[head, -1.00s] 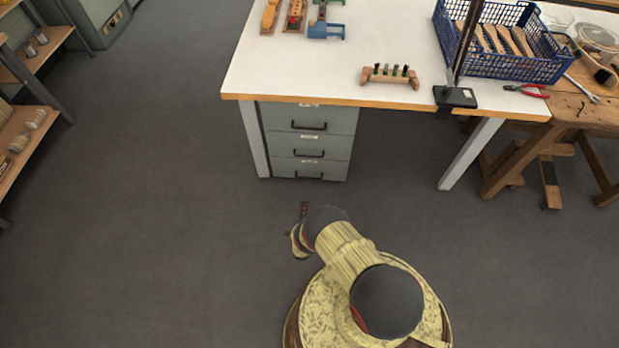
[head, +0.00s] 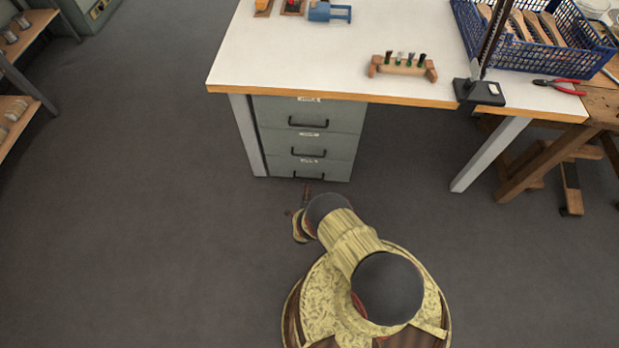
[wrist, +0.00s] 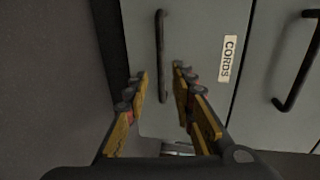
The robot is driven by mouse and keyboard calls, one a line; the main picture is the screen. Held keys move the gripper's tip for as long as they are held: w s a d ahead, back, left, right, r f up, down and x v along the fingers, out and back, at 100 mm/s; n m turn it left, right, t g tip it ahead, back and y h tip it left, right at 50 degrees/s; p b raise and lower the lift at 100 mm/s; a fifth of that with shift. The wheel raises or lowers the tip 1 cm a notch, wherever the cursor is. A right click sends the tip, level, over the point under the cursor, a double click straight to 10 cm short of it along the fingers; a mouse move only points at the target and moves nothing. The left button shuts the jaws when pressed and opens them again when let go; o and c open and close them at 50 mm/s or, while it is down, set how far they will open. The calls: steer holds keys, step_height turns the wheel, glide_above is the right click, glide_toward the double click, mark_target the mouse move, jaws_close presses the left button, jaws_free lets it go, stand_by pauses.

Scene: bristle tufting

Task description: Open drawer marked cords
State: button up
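The drawer marked CORDS (wrist: 200,30) is a grey front with a white label (wrist: 229,58) and a dark bar handle (wrist: 161,50) in the wrist view. It looks shut. It is the lowest drawer of the grey cabinet; the head view shows that bottom drawer (head: 335,170), its label too small to read. My gripper (wrist: 160,76) is open, its fingers on either side of the handle's lower part in the picture. I cannot tell whether they touch it. In the head view my gripper (head: 307,192) is small and partly hidden by my arm.
Another drawer with a handle (wrist: 297,65) lies above, at right in the wrist view. A white worktable (head: 300,50) overhangs the cabinet, with a table leg (head: 490,153) to the right. A wooden workbench (head: 540,165) stands farther right. The floor (head: 150,220) at left is clear.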

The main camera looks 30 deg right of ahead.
steer(key=b+x, duration=0.2)
steer(key=x, duration=0.5)
steer(key=shift+r+b, duration=0.1)
steer(key=shift+b, duration=0.2)
steer(key=shift+c, duration=0.5)
jaws_close()
